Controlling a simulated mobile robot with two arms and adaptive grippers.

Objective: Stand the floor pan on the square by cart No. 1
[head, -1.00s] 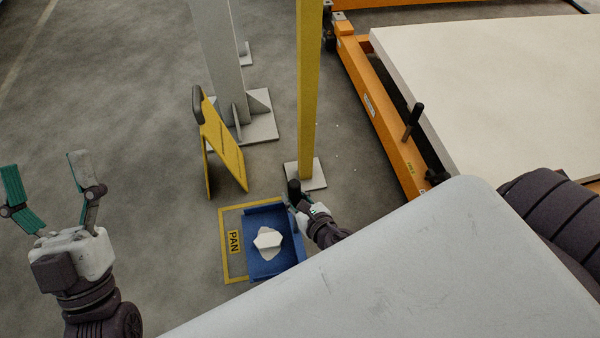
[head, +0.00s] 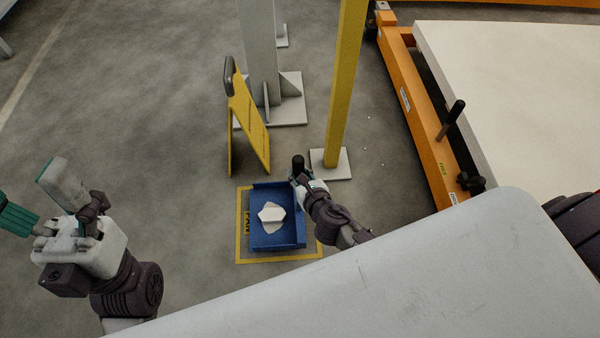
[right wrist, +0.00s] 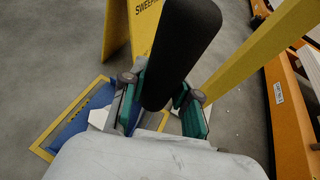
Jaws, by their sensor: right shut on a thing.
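The blue floor pan (head: 262,241) holds white scraps (head: 271,216). It lies over the yellow-outlined square (head: 239,235) and partly covers its PAN label. Yellow line shows on the left, below and at the right of the pan. Whether the pan touches the floor or hangs just above it, I cannot tell. My right gripper (head: 301,180) is shut on the pan's upright black handle (head: 298,163), which also fills the middle of the right wrist view (right wrist: 183,40). My left gripper (head: 42,205) is open and empty at the far left.
A yellow folding sign (head: 245,120) stands behind the pan. A yellow post (head: 345,80) on a pale foot and a grey column (head: 262,50) stand behind. An orange cart (head: 425,130) with a pale slab (head: 520,90) is at right. Floor left of the sign is clear.

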